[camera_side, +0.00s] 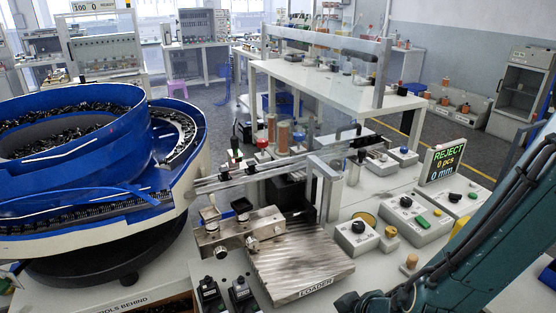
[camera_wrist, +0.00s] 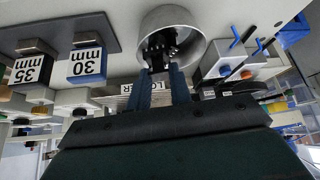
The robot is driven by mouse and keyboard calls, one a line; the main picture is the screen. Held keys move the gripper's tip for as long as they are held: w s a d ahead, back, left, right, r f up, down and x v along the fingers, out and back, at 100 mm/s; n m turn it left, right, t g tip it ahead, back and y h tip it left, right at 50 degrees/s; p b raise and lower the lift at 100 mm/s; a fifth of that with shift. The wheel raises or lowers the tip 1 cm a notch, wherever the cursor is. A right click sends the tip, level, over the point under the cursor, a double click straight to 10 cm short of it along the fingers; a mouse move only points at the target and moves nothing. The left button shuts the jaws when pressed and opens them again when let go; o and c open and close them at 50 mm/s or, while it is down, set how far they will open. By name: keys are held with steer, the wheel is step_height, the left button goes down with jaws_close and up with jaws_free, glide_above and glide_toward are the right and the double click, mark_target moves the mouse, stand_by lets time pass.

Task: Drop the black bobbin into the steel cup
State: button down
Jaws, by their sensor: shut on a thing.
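The steel cup (camera_wrist: 190,22) shows at the top of the wrist view, a round grey metal vessel with its mouth towards me. My gripper (camera_wrist: 160,72) reaches towards it with two blue fingers, tips near the cup's lower rim. It is shut on a black piece, which I take to be the black bobbin (camera_wrist: 159,48); it shows dark against the cup's mouth. I cannot tell whether it is inside the cup or in front of it. The fingers partly hide the piece. In the side view, neither my gripper nor the cup can be made out.
In the wrist view, blocks marked 30 mm (camera_wrist: 88,64) and 35 mm (camera_wrist: 32,66) stand left of the cup. The side view shows a blue bowl feeder (camera_side: 75,125), a ribbed loader plate (camera_side: 300,262), a control box (camera_side: 357,238) and a REJECT display (camera_side: 446,162).

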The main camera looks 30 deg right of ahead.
steer(key=c, duration=1.2)
jaws_free()
steer(key=shift+r, duration=0.15)
steer(key=shift+v, duration=6.75)
steer(key=shift+s+d, duration=0.1)
steer(key=w+d+r+m+g, duration=0.1)
steer(key=d+r, duration=0.3)
steer(key=d, duration=0.2)
steer(key=d+r+m, duration=0.1)
steer(key=d+r, duration=0.3)
steer(key=d, duration=0.3)
steer(key=shift+h, duration=0.6)
steer(key=s+d+r, duration=0.2)
steer(key=d, duration=0.1)
steer(key=s+d+r, duration=0.2)
steer(key=s+d, duration=0.1)
steer(key=s+d+r, duration=0.2)
steer(key=d, duration=0.1)
steer(key=shift+s+d+r, duration=0.1)
steer(key=shift+s+d, duration=0.1)
steer(key=shift+d, duration=0.05)
